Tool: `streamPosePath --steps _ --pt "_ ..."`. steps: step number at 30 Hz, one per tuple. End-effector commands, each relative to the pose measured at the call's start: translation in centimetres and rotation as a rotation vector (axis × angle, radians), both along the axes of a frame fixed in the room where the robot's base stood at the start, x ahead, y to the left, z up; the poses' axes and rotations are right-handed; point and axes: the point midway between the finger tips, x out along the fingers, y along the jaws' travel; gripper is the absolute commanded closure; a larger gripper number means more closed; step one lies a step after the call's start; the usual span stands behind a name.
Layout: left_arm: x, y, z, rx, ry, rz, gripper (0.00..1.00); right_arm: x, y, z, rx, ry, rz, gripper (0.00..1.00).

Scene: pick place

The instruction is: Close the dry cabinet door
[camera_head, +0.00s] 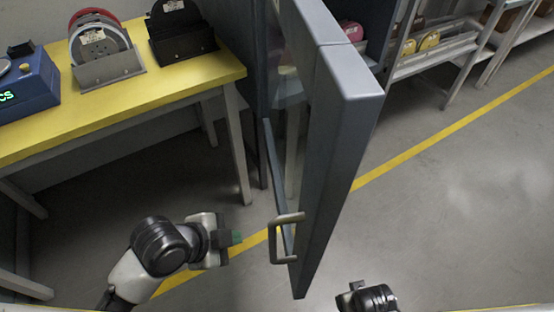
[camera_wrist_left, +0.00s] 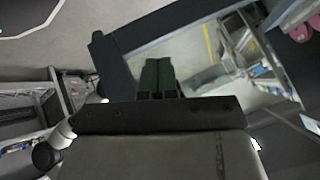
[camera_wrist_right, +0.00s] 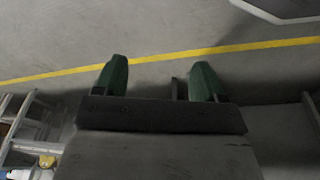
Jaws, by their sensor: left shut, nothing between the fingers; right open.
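The dry cabinet door (camera_head: 346,120) is a dark grey framed panel with a glass pane, standing wide open and reaching toward me in the head view. Its light metal bar handle (camera_head: 285,240) is on the left face near the free end. My left gripper (camera_head: 236,238) is shut and empty, left of the handle with a small gap. In the left wrist view its green fingers (camera_wrist_left: 160,76) are together in front of the door's frame and glass (camera_wrist_left: 190,50). My right gripper (camera_wrist_right: 160,78) is open and empty, over bare floor, to the right of the door's free end.
Shelving (camera_head: 435,58) with coloured items is at the back right. The floor right of the door, crossed by a yellow line (camera_head: 440,138), is clear.

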Motion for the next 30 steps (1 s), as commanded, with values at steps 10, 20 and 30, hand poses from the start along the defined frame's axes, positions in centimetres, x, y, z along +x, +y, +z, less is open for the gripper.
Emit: streamPosePath --steps 10,20,30 --pt "1.8 -1.4 11.4 0.108 -0.421 -0.805 1.0 -8.5 -1.3 -5.5 -0.011 0.086 0.017 0.29" --pt "3.8 1.6 16.8 0.168 -0.658 -1.125 1.0 -16.9 -3.0 -6.5 -0.018 0.128 0.028 0.29" --pt "4.2 -0.1 15.4 0.168 -0.687 -1.153 1.0 -18.0 -3.2 -6.3 -0.02 0.132 0.03 0.29"
